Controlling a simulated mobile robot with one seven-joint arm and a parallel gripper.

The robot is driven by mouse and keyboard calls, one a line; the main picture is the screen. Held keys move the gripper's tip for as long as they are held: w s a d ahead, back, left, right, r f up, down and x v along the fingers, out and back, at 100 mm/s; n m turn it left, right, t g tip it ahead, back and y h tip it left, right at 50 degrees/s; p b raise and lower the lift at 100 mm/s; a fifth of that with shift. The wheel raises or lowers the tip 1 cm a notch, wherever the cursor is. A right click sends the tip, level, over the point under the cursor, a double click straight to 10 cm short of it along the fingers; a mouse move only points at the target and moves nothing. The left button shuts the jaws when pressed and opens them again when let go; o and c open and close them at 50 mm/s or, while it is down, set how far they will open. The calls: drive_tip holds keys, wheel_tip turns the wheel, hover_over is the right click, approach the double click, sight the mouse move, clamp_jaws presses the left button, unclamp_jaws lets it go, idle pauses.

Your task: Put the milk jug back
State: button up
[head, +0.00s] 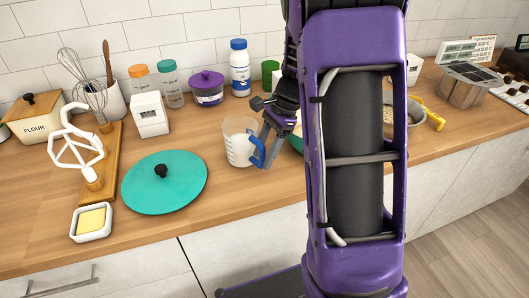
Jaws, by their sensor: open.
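The milk jug (238,151), clear with white milk inside and a blue handle on its right side, stands upright on the wooden counter (224,203). My gripper (267,145) is open at the jug's handle, its fingers pointing down close beside it. Whether the fingers touch the handle cannot be told. My purple arm hides much of the counter right of the jug. A teal bowl edge (296,143) shows partly behind my gripper and arm.
A teal lid (165,190) lies left of the jug. A butter dish (91,222) sits at front left. The counter in front of the jug is clear.

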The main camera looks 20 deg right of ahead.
drive_tip(key=p+v, duration=0.1)
drive_tip(key=v, duration=1.1)
drive_tip(key=shift+r, duration=0.2)
drive_tip(key=shift+a, duration=0.15)
